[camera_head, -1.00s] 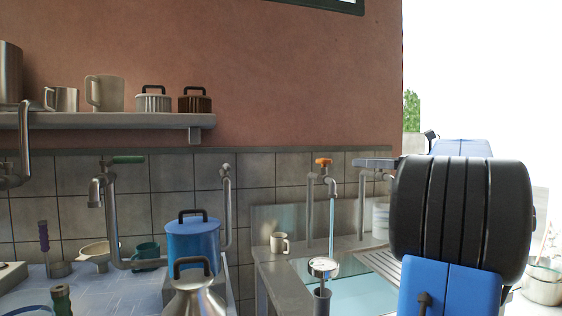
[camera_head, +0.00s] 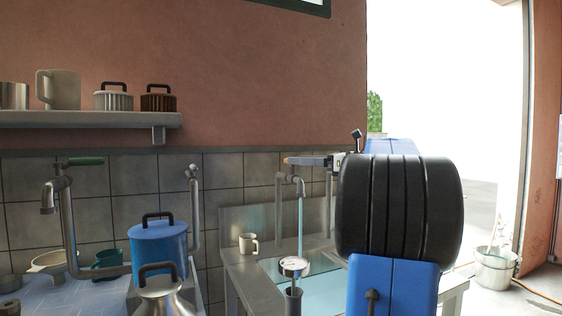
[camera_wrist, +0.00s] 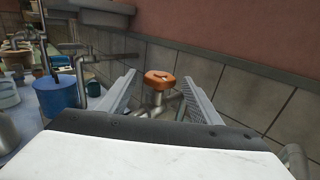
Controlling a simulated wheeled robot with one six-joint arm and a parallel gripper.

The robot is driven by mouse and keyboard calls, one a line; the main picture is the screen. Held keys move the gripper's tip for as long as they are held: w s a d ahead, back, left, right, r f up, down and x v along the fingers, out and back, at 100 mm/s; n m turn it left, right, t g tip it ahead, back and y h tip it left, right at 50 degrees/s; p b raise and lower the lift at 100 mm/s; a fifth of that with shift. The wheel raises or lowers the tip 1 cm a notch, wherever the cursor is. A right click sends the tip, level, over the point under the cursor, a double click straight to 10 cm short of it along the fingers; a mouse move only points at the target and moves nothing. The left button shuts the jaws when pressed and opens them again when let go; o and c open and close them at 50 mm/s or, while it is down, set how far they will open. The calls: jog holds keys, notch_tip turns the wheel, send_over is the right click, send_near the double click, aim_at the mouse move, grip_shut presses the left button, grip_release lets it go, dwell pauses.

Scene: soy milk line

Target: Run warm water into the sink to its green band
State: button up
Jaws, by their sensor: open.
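The orange tap handle (camera_head: 287,160) sits on a metal tap above the sink. In the wrist view the orange handle (camera_wrist: 160,78) lies between my two spread fingers, a little ahead of or level with their tips. My gripper (camera_head: 302,160) is open, and I cannot tell whether it touches the handle. A pale blue stream of water (camera_head: 300,222) falls from the spout (camera_head: 298,187) into the sink (camera_head: 330,284). Pale blue water shows in the sink, partly hidden by my arm. A round dial gauge (camera_head: 294,265) stands in front of it. I cannot see the green band.
A beige mug (camera_head: 248,243) stands on the counter left of the sink. A blue lidded pot (camera_head: 158,248) and a metal can (camera_head: 160,297) stand further left, near a green-handled tap (camera_head: 84,161). A bucket (camera_head: 495,268) stands at right.

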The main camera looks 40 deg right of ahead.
jog(key=x, duration=0.7)
jog(key=shift+w, duration=0.15)
jog(key=shift+a, duration=0.1)
jog(key=c, duration=1)
